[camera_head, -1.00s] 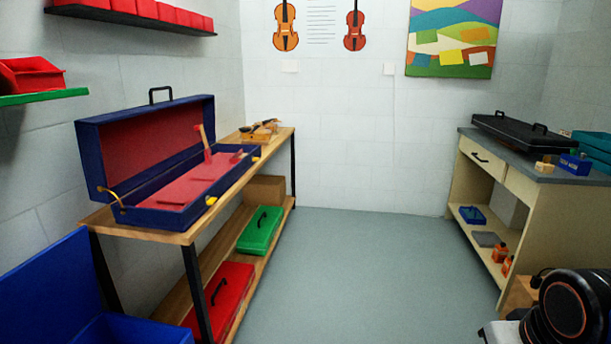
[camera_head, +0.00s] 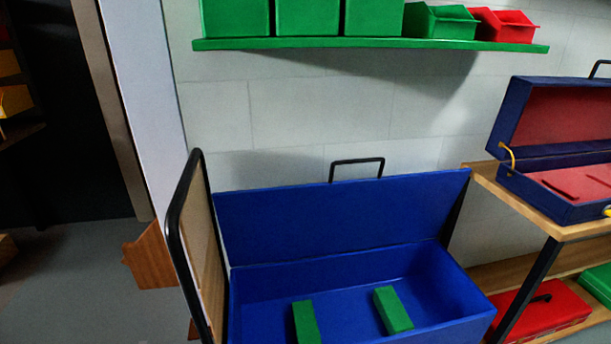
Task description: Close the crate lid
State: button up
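A blue crate (camera_head: 455,305) stands low in the middle of the head view, its lower part cut off by the frame edge. Its blue lid (camera_head: 335,219) stands raised along the back side, with a black handle (camera_head: 357,160) showing at its top edge. Two green blocks, a left one (camera_head: 306,322) and a right one (camera_head: 393,310), lie inside the crate. My gripper is not in view.
A black-framed panel (camera_head: 197,255) stands upright close to the crate's left side. A wooden bench (camera_head: 525,212) at right carries an open dark blue case (camera_head: 515,120), with a red case (camera_head: 545,313) on its lower shelf. A green shelf (camera_head: 370,43) with bins hangs above.

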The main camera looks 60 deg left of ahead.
aim_at(262, 225)
jog(key=u, duration=1.6)
